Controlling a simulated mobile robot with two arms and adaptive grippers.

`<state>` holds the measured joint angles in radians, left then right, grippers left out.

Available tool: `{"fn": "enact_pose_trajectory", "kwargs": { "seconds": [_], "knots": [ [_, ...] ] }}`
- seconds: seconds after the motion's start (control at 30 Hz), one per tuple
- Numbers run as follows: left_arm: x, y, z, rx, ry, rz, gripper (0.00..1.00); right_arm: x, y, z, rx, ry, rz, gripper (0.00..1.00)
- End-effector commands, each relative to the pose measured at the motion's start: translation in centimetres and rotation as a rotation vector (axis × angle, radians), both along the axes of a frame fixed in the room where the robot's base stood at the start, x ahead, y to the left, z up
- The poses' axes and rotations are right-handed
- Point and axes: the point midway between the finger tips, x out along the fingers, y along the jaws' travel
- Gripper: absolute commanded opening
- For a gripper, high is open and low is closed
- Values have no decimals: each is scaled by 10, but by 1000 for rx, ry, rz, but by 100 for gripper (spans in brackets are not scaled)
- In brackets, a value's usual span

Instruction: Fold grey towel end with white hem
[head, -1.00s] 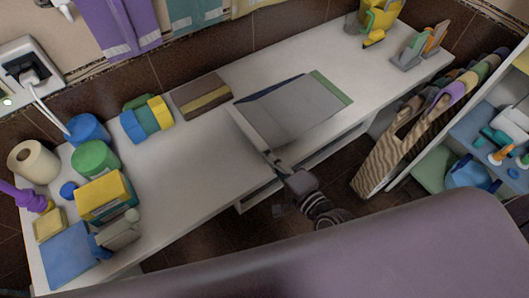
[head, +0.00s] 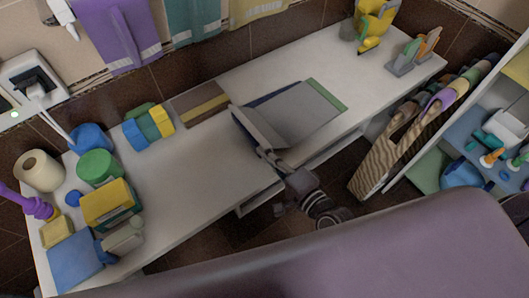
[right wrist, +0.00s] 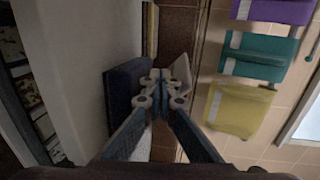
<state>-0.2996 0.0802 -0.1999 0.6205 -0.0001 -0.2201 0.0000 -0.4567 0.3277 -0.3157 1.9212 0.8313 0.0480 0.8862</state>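The grey towel (head: 308,112) lies on the white counter in the head view, with a green strip along its right side and dark blue showing at its upper left. Its left end stands up as a narrow grey flap (head: 254,130). My right gripper (head: 269,155) is at the near corner of this flap. In the right wrist view, the fingertips of my right gripper (right wrist: 158,82) are close together, pinched on the towel's edge, between a dark blue part and a pale flap (right wrist: 181,74). I cannot make out the white hem clearly. My left gripper is not in view.
The white counter (head: 195,165) is clear left of the towel. A brown folded cloth (head: 199,102) lies near the wall. Coloured rolls, boxes and a paper roll (head: 39,170) crowd the left end. A yellow container (head: 374,22) and a small holder (head: 408,58) stand at the far right.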

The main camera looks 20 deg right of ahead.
Motion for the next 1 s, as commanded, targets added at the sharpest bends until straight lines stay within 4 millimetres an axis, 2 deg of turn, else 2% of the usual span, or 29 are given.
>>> {"fn": "enact_pose_trajectory", "kwargs": {
  "seconds": [0.03,0.37,0.63,1.0],
  "knots": [
    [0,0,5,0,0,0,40,1,-1,5,-1,-1,0,0],
    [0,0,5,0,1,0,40,1,-2,5,-1,-1,0,0],
    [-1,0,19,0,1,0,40,4,-9,21,-2,-2,0,0],
    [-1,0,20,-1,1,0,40,5,-12,22,-1,-2,0,0]
  ]
}}
